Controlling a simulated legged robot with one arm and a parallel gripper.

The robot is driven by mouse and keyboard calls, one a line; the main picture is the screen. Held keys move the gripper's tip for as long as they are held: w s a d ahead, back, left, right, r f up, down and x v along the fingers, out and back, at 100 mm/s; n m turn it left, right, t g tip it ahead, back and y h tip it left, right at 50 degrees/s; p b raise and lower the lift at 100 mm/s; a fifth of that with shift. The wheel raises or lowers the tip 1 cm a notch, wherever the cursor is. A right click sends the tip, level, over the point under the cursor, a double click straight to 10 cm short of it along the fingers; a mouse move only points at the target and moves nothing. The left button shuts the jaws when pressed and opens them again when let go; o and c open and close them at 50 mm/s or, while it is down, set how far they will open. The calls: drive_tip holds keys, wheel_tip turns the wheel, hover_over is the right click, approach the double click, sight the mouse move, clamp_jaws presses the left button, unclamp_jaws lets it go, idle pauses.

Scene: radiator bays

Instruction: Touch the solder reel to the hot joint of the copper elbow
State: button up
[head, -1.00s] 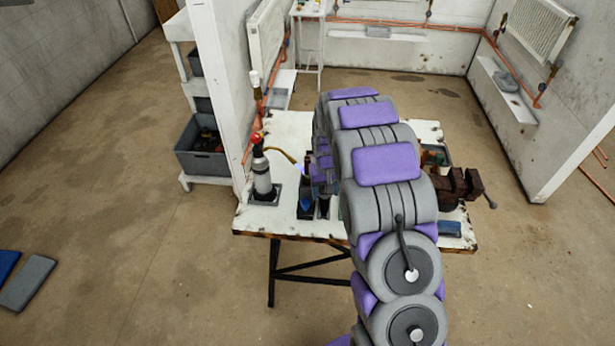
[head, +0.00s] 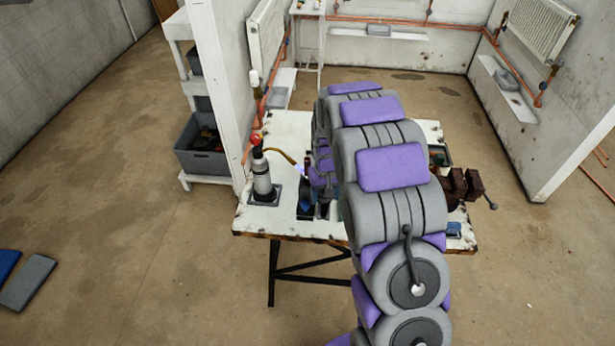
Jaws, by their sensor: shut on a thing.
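A torch (head: 262,175) with a silver-grey cylinder and red top stands upright on the workbench (head: 290,225), left of my arm. Its curved brass tube (head: 283,154) points right, with a small blue-white flame (head: 303,171) at the tip. My gripper (head: 321,180) is low over the bench just right of the flame, mostly hidden behind my own arm. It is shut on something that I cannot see. The solder reel and the copper elbow with its joint cannot be made out. My arm covers the middle of the bench.
Dark holders (head: 306,208) stand on the bench below the flame. A rusty brown vise (head: 462,187) is at the bench's right end. A white post (head: 218,90) rises behind the bench's left corner. A shelf with a grey bin (head: 203,150) is beyond it. The left floor is largely clear.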

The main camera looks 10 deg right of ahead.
drive_tip(key=shift+s+a+r, duration=0.15)
drive_tip(key=shift+s+r, duration=0.2)
drive_tip(key=shift+r, duration=0.15)
drive_tip(key=shift+r+p, duration=0.75)
drive_tip(key=shift+r, duration=1.2)
